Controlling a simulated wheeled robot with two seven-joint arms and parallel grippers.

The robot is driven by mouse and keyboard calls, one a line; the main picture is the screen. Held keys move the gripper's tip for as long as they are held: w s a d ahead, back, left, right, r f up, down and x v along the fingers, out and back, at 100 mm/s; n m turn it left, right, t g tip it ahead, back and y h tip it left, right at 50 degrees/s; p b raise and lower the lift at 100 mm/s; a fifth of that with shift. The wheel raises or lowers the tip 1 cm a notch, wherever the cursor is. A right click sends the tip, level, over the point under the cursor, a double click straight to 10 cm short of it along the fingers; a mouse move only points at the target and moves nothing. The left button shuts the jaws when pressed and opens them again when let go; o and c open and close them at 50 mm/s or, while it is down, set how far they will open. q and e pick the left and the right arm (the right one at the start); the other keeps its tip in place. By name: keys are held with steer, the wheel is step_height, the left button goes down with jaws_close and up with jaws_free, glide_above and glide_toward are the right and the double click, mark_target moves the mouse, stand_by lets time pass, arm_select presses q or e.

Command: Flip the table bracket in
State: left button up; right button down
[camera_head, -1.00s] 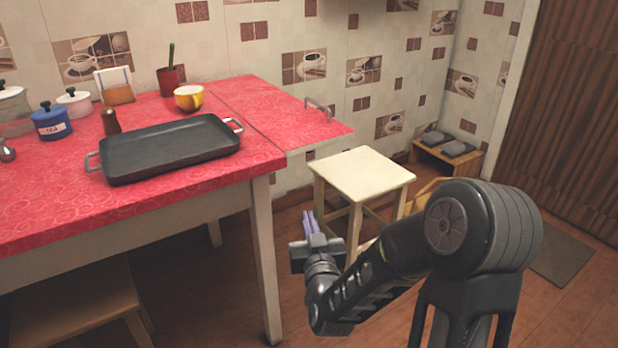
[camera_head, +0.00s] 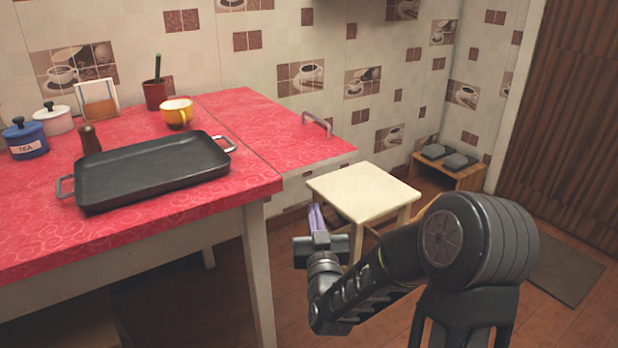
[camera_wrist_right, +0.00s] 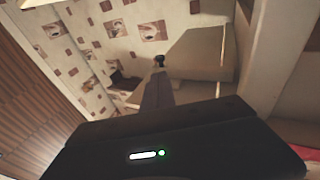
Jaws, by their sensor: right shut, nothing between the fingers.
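The red-topped table (camera_head: 200,215) has a raised leaf (camera_head: 290,135) with a metal handle (camera_head: 317,124) at its right end. In the head view the leaf hides whatever is under it. In the right wrist view a pale panel with a slanted edge (camera_wrist_right: 200,62), which looks like the table bracket, stands beyond the fingers. A black knob (camera_wrist_right: 159,61) shows at its left edge, just past the fingertips; I cannot tell whether they touch. My right gripper (camera_head: 316,213) is shut and empty, below leaf height, left of the stool. My left gripper is not in view.
A white stool (camera_head: 362,190) stands right of the leaf, close to my right gripper. A black tray (camera_head: 150,172), a yellow cup (camera_head: 177,113) and jars are on the table. A table leg (camera_head: 258,275) stands left of the gripper. A small bench (camera_head: 450,168) is by the wall.

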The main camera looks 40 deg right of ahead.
steer(key=b+x, duration=0.3)
steer(key=x, duration=0.9)
